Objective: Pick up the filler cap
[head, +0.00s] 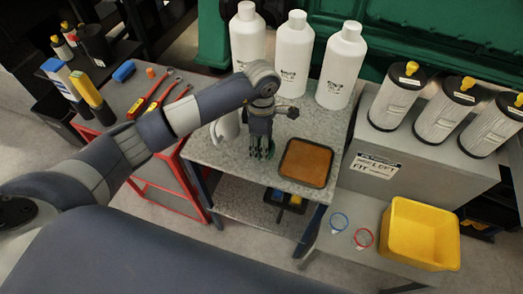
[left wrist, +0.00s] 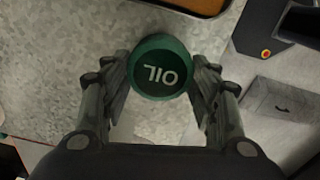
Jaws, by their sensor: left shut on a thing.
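The filler cap (left wrist: 160,78) is a round dark green cap marked OIL, seen from above in the left wrist view. My left gripper (left wrist: 160,84) has one finger on each side of it and is shut on it. In the head view my left gripper (head: 262,153) points down over the speckled grey bench top (head: 215,156), with a little green showing between its fingers. I cannot tell whether the cap touches the bench or hangs just above it. My right gripper is not in view.
A brown-orange tray (head: 306,163) lies right of the gripper. A white jug (head: 225,128) is close on its left. Three white bottles, one in the middle (head: 290,55), stand behind. A red tool cart (head: 150,185) is left; a yellow bin (head: 420,232) is right.

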